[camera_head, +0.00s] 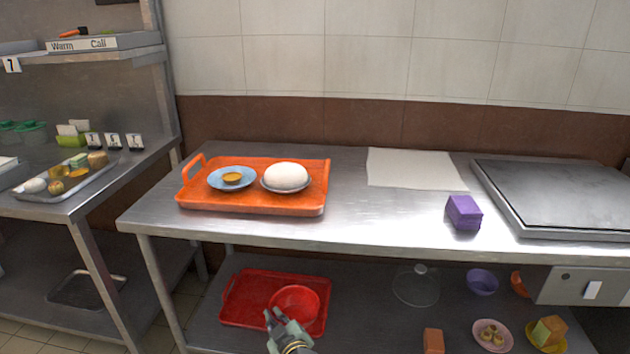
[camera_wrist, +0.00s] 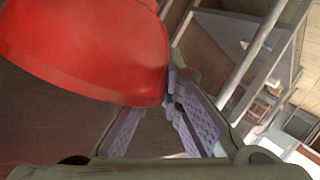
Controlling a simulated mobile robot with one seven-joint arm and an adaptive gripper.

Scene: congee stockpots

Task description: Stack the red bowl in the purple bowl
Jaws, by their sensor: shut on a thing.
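The red bowl (camera_head: 295,301) is over the red tray on the lower shelf in the head view. My gripper (camera_head: 279,322) is shut on its near-left rim. In the wrist view the red bowl (camera_wrist: 95,50) fills the upper left, with its rim between my fingers (camera_wrist: 172,100). I cannot tell how far the bowl is above the tray. The purple bowl (camera_head: 482,282) stands on the lower shelf to the right, empty as far as I see, well apart from my gripper.
The red tray (camera_head: 243,310) lies under the bowl. A glass lid (camera_head: 415,286) and an orange-brown block (camera_head: 433,341) lie between the two bowls. A pink plate (camera_head: 493,336), a yellow plate (camera_head: 546,330) and an orange bowl (camera_head: 520,284) surround the purple bowl. The steel tabletop (camera_head: 365,215) overhangs the shelf.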

